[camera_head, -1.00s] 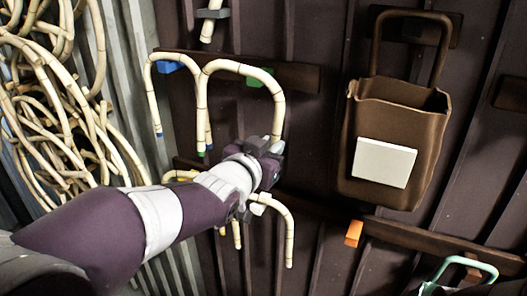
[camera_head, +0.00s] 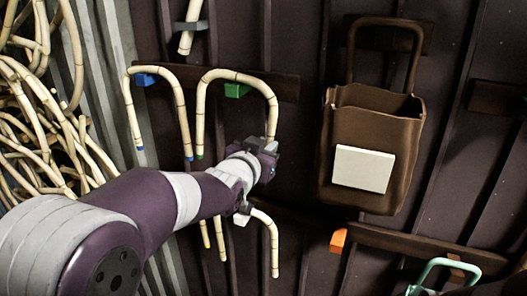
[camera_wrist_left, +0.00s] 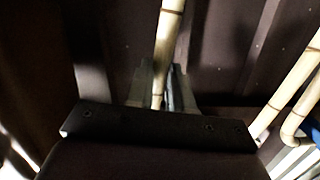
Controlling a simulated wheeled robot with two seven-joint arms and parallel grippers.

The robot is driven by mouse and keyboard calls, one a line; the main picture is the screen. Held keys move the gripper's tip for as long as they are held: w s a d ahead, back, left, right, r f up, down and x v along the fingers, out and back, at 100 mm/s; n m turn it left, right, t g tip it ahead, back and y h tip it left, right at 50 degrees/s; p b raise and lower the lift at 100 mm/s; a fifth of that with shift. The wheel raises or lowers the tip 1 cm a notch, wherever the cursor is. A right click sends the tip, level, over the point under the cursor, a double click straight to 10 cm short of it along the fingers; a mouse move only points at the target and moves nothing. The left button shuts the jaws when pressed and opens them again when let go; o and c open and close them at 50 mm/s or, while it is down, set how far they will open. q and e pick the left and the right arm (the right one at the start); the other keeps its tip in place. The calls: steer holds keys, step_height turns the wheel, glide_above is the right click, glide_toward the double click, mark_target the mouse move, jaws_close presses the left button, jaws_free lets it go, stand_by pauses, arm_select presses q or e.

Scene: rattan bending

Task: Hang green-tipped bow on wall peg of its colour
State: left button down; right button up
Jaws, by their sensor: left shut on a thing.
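The green-tipped bow (camera_head: 203,107) is a pale, jointed rattan arch, open side down. Its green tip (camera_head: 199,155) is on the left leg. My left gripper (camera_head: 268,158) is shut on the lower right leg, and that leg also shows between the fingers in the left wrist view (camera_wrist_left: 168,35). The green peg (camera_head: 236,90) on the wall board shows inside the arch, just below its top. I cannot tell whether the bow rests on it. My right gripper is not in view.
A blue-tipped bow (camera_head: 180,105) hangs at the blue peg (camera_head: 147,79) close on the left. Another bow (camera_head: 274,245) hangs below my gripper. A brown bag (camera_head: 365,125) hangs to the right, above an orange peg (camera_head: 338,240). Tangled rattan (camera_head: 40,110) fills the left side.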

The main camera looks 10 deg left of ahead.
arm_select(q)
steer(key=shift+f, duration=0.1)
stand_by(0.3)
steer(key=c, duration=0.9)
jaws_free()
steer(key=shift+c, duration=0.2)
steer(key=b+v, duration=0.4)
steer(key=v, duration=0.8)
steer(key=shift+s, duration=0.25)
steer(key=shift+a, duration=0.1)
